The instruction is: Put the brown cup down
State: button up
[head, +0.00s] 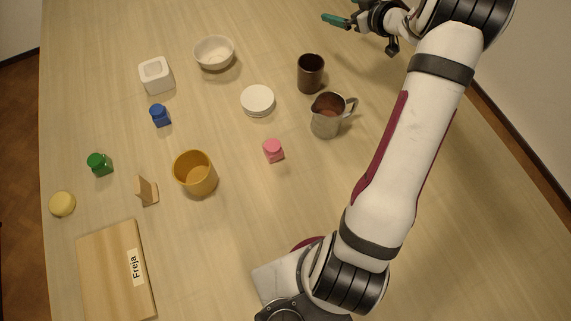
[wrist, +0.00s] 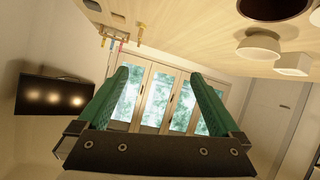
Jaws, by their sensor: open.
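The brown cup (head: 311,73) stands upright on the table, behind the metal pitcher, in the head view. Nothing holds it. My gripper (head: 337,23) is at the top of the head view, beyond the cup and a little to its right, apart from it. Its green fingers (wrist: 165,100) are spread open and empty in the wrist view. A dark round shape at the top right edge of the wrist view (wrist: 273,6) is cut off and looks like the brown cup.
A metal pitcher (head: 327,116) stands close in front of the cup. A white bowl (head: 214,54), a white round lid or dish (head: 257,99) and a pink bottle (head: 273,150) are nearby. A yellow cup (head: 195,174) and a board marked Freja (head: 103,274) are further left. The table right of the pitcher is partly clear.

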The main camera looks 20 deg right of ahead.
jog(key=s+a+r+m+g+h, duration=0.3)
jog(key=s+a+r+m+h, duration=0.25)
jog(key=r, duration=0.25)
jog(key=s+a+f+m+g+y, duration=0.2)
jog(key=s+a+g, duration=0.3)
jog(key=s+a, duration=0.8)
jog(key=s+a+f+m+g+y, duration=0.1)
jog(key=s+a+g+y, duration=0.3)
jog(key=s+a, duration=1)
jog(key=s+f+g, duration=0.1)
jog(key=s, duration=0.4)
jog(key=shift+s+f+m, duration=0.15)
jog(key=shift+f+m, duration=0.2)
dwell(1.0)
